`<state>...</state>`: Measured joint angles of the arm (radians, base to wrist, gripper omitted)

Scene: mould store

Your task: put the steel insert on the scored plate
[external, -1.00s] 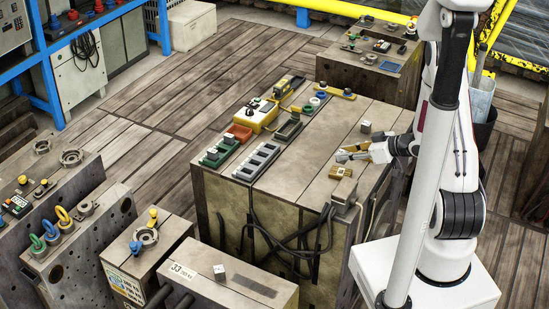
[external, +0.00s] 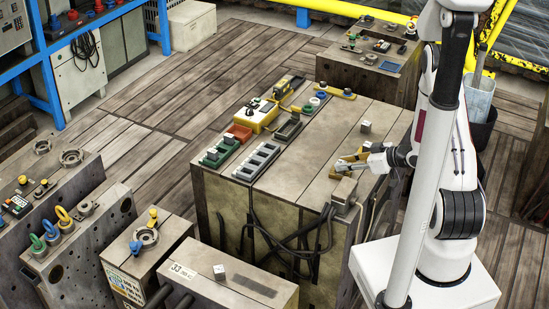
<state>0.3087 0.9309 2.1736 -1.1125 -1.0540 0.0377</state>
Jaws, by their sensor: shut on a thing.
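My gripper (external: 348,167) is low over the near right part of the large block's top (external: 310,155). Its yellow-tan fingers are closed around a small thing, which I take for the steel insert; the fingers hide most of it. I cannot tell whether it still touches the surface below. I cannot pick out the scored plate with certainty. A small grey block (external: 344,191) sits at the near right edge, just in front of the gripper.
A small grey cube (external: 365,127) stands behind the gripper. Trays, a yellow box (external: 259,115) and rings line the left of the block top; its middle is clear. Another cube (external: 219,272) lies on the front block (external: 235,285). Black cables hang from the front.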

